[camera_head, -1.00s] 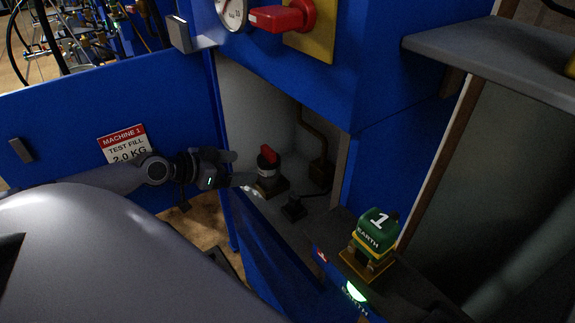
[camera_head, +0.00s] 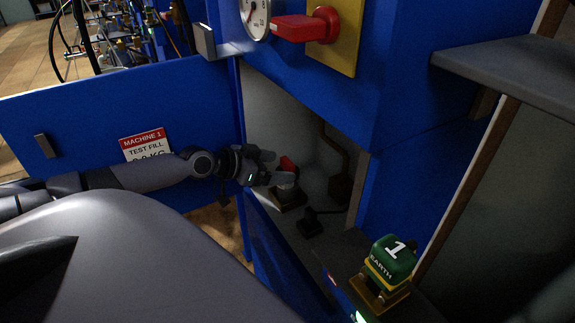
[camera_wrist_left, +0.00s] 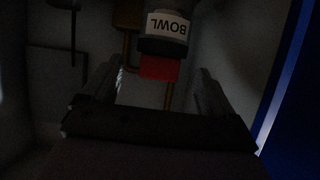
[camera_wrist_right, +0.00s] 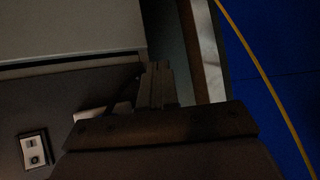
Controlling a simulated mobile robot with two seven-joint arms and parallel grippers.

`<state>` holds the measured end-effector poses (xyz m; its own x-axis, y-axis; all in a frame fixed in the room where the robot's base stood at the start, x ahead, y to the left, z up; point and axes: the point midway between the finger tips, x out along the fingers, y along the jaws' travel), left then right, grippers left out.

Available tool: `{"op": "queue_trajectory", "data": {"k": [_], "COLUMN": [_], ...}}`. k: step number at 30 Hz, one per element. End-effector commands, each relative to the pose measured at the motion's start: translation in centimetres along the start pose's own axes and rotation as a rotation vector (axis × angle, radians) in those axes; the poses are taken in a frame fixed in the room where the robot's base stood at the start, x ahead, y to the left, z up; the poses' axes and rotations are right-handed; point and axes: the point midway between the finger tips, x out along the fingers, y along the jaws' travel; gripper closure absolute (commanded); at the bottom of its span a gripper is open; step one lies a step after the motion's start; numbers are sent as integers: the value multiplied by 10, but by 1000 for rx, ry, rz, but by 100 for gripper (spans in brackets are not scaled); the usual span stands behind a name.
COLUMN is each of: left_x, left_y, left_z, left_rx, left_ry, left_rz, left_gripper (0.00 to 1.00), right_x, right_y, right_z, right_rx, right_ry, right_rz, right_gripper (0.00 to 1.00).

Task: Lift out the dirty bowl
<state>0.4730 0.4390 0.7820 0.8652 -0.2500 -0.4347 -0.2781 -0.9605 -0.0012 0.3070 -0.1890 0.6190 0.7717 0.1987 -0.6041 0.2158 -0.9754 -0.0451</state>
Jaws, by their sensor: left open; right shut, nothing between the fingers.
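The bowl (camera_head: 287,195) stands low inside the blue machine's open compartment, with a red grip (camera_head: 287,163) on top. In the left wrist view the bowl (camera_wrist_left: 165,22) shows a white BOWL label, upside down, and its red grip (camera_wrist_left: 159,68) lies in the gap between the fingers. My left gripper (camera_head: 276,168) is open and reaches into the compartment, partly covering the bowl. I cannot tell whether the fingers touch the grip. My right gripper (camera_wrist_right: 158,85) is shut and empty, away from the bowl.
The blue door (camera_head: 75,115) stands open at the left. A brown pipe (camera_head: 335,150) runs down the compartment's back. A red lever (camera_head: 302,28) sits above the opening. A green block marked 1 (camera_head: 392,258) stands at the right. A grey shelf (camera_head: 510,72) juts out at upper right.

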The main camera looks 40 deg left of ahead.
Motion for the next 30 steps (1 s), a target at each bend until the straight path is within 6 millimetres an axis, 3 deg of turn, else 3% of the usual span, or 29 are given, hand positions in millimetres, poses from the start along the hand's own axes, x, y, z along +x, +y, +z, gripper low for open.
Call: {"op": "queue_trajectory", "data": {"k": [13, 25, 30], "left_x": [34, 38, 38], "left_y": [-1, 0, 0], "left_z": [-3, -3, -3], "left_rx": [-4, -1, -1], "left_ry": [2, -1, -1], "left_rz": [-1, 0, 0], "left_gripper": [13, 13, 68], "right_x": [4, 4, 4], "right_y": [1, 2, 2], "right_z": [-1, -1, -1], "right_rx": [-2, -1, -1], "right_ry": [10, 10, 9], "right_rz": [2, 2, 3], "right_gripper": [100, 100, 100]}}
